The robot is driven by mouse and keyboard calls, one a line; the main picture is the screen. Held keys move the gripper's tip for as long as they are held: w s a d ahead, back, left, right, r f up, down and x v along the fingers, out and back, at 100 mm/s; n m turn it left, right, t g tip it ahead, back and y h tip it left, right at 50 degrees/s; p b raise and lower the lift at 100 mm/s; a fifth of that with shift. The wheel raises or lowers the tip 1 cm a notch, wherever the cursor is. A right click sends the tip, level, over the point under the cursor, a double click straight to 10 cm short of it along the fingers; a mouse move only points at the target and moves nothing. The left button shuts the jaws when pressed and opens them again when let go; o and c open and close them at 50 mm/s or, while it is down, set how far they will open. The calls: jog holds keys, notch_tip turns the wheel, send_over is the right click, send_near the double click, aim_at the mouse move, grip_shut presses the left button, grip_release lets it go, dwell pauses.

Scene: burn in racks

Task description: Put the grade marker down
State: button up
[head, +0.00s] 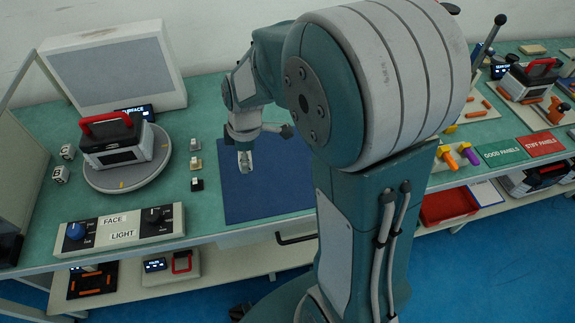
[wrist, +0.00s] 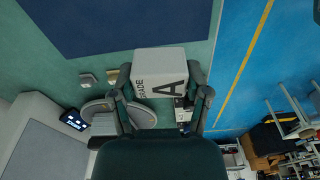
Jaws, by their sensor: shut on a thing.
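The grade marker (wrist: 160,75) is a white block with "GRADE" and a large "A" on its face. In the wrist view my gripper (wrist: 160,95) is shut on it, one finger at each side. In the head view my gripper (head: 245,150) points down over the dark blue mat (head: 265,195), with the pale marker (head: 246,163) at its tip. I cannot tell whether the marker touches the mat. In the wrist view the mat (wrist: 120,22) lies beyond the marker.
Small blocks, including a black one (head: 197,184), stand along the mat's left side. Further left, a red-handled device (head: 118,142) sits on a round turntable (head: 128,180). A control box (head: 120,228) is at the front edge. Most of the mat is clear.

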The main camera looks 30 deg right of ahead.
jog(key=shift+s+d+r+n, duration=0.15)
jog(key=shift+s+d+n, duration=0.05)
jog(key=shift+s+n, duration=0.2)
jog(key=shift+d, duration=0.3)
jog(key=w+d+f, duration=0.3)
jog(key=d+f, duration=0.1)
jog(key=d, duration=0.4)
send_over(287, 166)
jog(key=f, duration=0.4)
jog(key=shift+s+a+f, duration=0.15)
jog(key=shift+a+f, duration=0.1)
jog(key=shift+f, duration=0.15)
jog(key=shift+d+f, duration=0.3)
jog(key=shift+f, duration=0.1)
jog(key=shift+d+f, duration=0.1)
jog(key=shift+f, duration=1.55)
jog(key=o, duration=1)
jog(key=shift+f, duration=0.1)
jog(key=shift+o, duration=0.2)
